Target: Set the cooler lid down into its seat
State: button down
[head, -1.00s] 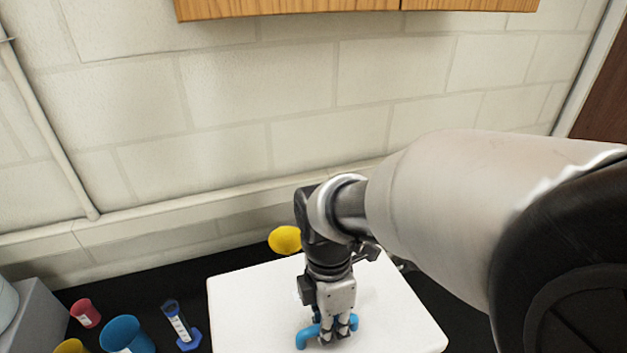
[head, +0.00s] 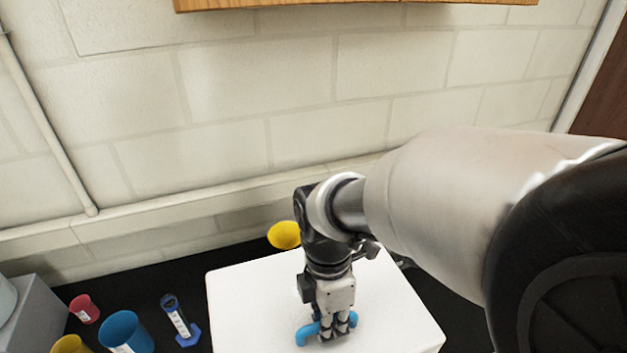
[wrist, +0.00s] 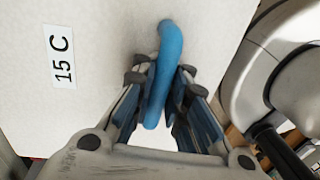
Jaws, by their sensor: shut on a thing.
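The cooler lid (head: 255,300) is a white slab with a blue handle (head: 303,335) on top. It also shows in the wrist view (wrist: 95,110), with a label reading "15 C". My gripper (head: 337,333) points down and is shut on the blue handle. In the wrist view the handle (wrist: 165,62) runs between the two fingers. The lid looks about level in the head view. The seat beneath it is hidden, so I cannot tell whether the lid touches it.
Left of the lid on the black bench are a blue cup (head: 126,332), a red cup (head: 84,308), a yellow cup (head: 70,345) and a blue-based cylinder (head: 180,320). A yellow object (head: 284,235) is behind the lid. A grey box (head: 35,310) stands far left.

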jog(key=c, duration=1.5)
grip_release()
jog(key=shift+r, duration=0.1)
